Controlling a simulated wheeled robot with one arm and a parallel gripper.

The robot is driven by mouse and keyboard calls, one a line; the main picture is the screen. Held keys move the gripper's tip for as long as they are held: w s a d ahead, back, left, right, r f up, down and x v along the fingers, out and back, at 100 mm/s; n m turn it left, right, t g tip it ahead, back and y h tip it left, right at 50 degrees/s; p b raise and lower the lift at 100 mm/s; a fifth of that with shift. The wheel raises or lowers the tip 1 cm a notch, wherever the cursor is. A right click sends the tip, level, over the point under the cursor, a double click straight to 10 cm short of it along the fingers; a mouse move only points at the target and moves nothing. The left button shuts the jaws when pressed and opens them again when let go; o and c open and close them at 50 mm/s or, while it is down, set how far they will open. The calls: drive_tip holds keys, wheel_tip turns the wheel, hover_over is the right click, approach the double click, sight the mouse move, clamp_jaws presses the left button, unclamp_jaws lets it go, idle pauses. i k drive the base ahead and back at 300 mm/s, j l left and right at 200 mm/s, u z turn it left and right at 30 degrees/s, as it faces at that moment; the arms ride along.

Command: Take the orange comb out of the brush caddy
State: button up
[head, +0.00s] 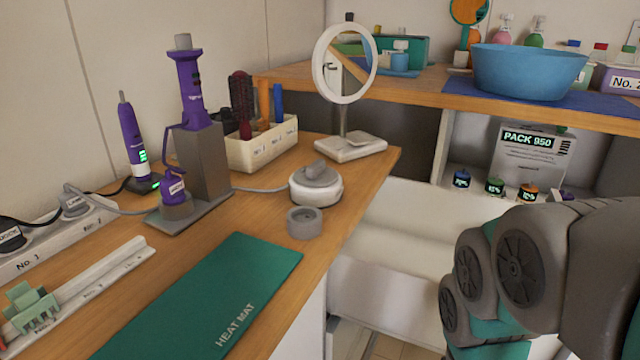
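The brush caddy (262,151) is a cream, labelled box with compartments near the back of the wooden counter, against the wall. An upright orange piece, which looks like the orange comb (264,102), stands in it between a dark red round brush (241,100) and a blue handle (278,102). The comb's lower part is hidden by the caddy wall. Dark brushes stand in the caddy's left part, partly behind the purple styling tool. My gripper does not show; only grey and teal links of my arm are at the lower right.
A purple styling tool (191,88) on a grey stand (203,165) rises left of the caddy. A round mirror (346,142) stands right of it. A white lidded pot (316,186) and grey ring (305,222) are in front. The green heat mat (205,300) is bare.

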sight(263, 87)
drive_tip(key=k+u, duration=0.1)
drive_tip(key=u, duration=0.6)
